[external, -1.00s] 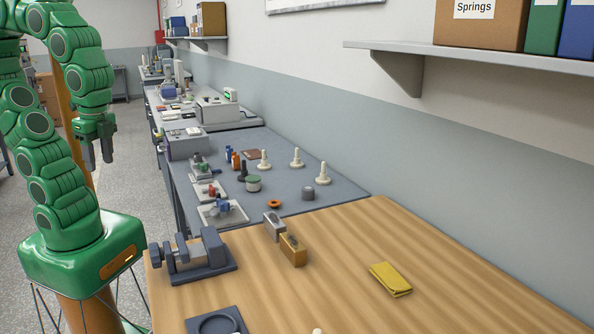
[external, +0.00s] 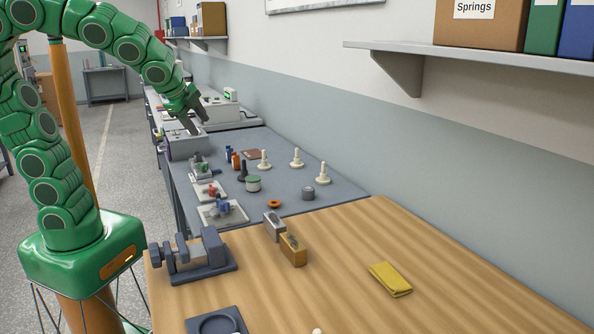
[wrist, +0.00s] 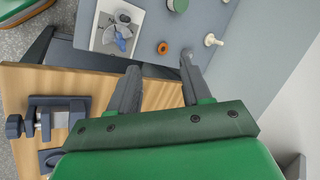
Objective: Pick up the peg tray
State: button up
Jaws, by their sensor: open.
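I cannot tell for sure which thing is the peg tray. In the external view, small pale trays stand along the near-left edge of the grey bench. One holds blue parts (external: 222,208) and one behind it holds red parts (external: 210,187). The wrist view shows one pale tray (wrist: 103,42) with a blue part, left of and beyond my fingers. My gripper (external: 197,129) is open and empty. It is raised above the far part of the grey bench, apart from the trays. In the wrist view my gripper's two fingers (wrist: 159,65) are spread with nothing between them.
A vise (external: 205,257), a brass-coloured block (external: 293,250) and a yellow cloth (external: 390,279) are on the wooden table. The wall shelf (external: 480,57) overhangs at right.

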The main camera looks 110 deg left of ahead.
jog(key=w+a+r+m+y, duration=0.1)
jog(key=a+r+m+y, duration=0.25)
jog(key=a, duration=1.15)
jog(key=m+t+y, duration=0.3)
jog(key=m+t, duration=0.1)
jog(key=m, duration=1.3)
send_over(264, 159)
jog(key=s+d, duration=0.2)
jog(key=d, duration=0.2)
notch_tip(264, 159, down, 7)
jog(key=shift+m+h, duration=0.25)
jog(key=f, duration=2.1)
jog(key=shift+s, duration=0.25)
jog(key=shift+x, duration=3.85)
jog(key=shift+s, duration=0.1)
grip_shut()
